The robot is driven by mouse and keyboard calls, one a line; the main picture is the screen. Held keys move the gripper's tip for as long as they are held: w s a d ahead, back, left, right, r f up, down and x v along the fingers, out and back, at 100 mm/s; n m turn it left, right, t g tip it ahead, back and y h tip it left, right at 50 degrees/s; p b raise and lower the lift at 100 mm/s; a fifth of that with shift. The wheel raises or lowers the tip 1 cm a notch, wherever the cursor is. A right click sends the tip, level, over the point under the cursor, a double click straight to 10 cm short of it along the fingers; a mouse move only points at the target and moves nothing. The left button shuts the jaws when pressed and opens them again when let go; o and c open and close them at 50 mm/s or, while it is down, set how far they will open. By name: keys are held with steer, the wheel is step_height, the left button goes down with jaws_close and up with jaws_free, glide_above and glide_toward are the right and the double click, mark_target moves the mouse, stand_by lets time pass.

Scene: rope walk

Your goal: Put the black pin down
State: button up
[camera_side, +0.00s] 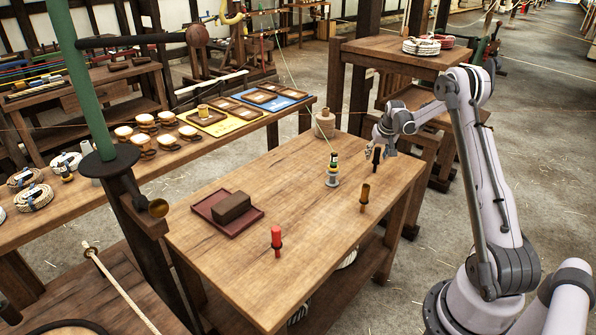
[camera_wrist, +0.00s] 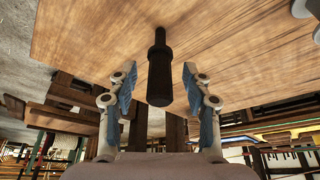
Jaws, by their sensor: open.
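The black pin (camera_side: 376,158) stands upright at the table's far right edge in the side view. In the wrist view the black pin (camera_wrist: 160,75) shows between the two blue-padded fingers, with its thin end toward the wooden top. My gripper (camera_side: 380,150) is at the pin in the side view. In the wrist view my gripper (camera_wrist: 160,88) is open, with a gap on each side of the pin. Whether the pin's foot touches the table is not clear.
On the table (camera_side: 310,230) stand a brown pin (camera_side: 364,197), a red pin (camera_side: 276,240), a dark pin with a yellow band on a grey base (camera_side: 332,170), and a twine spool (camera_side: 325,124). A red tray (camera_side: 207,211) holds a brown block (camera_side: 232,207). The table's middle is clear.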

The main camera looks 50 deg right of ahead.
steer(key=v, duration=1.1)
steer(key=w+a+r+n+t, duration=0.1)
steer(key=a+r, duration=0.2)
steer(key=a, duration=0.4)
steer(key=w+a+r+n, duration=0.1)
steer(key=a+r, duration=0.3)
steer(key=a, duration=0.4)
steer(key=s+a+r+n+t+y, duration=0.1)
steer(key=s+a+n, duration=0.15)
steer(key=a, duration=0.85)
steer(key=s+a+r+n+t+y, duration=0.15)
steer(key=s+a, duration=0.25)
steer(key=a, duration=0.6)
steer(key=s+a+f+n, duration=0.3)
steer(key=s+a, duration=0.4)
steer(key=a, duration=0.2)
steer(key=shift+y, duration=0.35)
steer(key=shift+a+t, duration=0.1)
steer(key=shift+t, duration=0.15)
